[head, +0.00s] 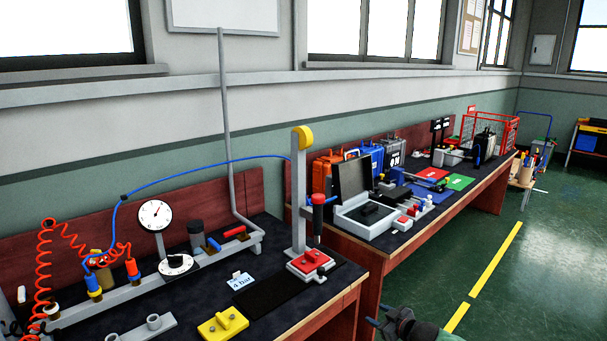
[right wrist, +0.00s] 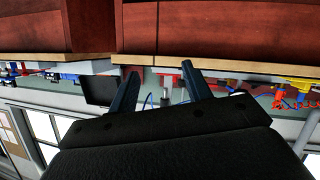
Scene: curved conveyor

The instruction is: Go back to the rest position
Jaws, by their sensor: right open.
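My right gripper (head: 377,314) shows at the bottom of the head view, low in front of the benches and over the floor side. In the right wrist view its two dark fingers (right wrist: 160,76) stand apart with nothing between them, so it is open and empty. That view is upside down, with the wooden bench edge (right wrist: 180,62) behind the fingers; the gripper looks clear of it. My left gripper is not in view.
The near bench carries a gauge (head: 155,215), a red-based press stand (head: 299,200) and a yellow block (head: 223,323). The far bench holds an open grey case (head: 365,222) and a red wire basket (head: 490,130). Green floor (head: 550,270) is free on the right.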

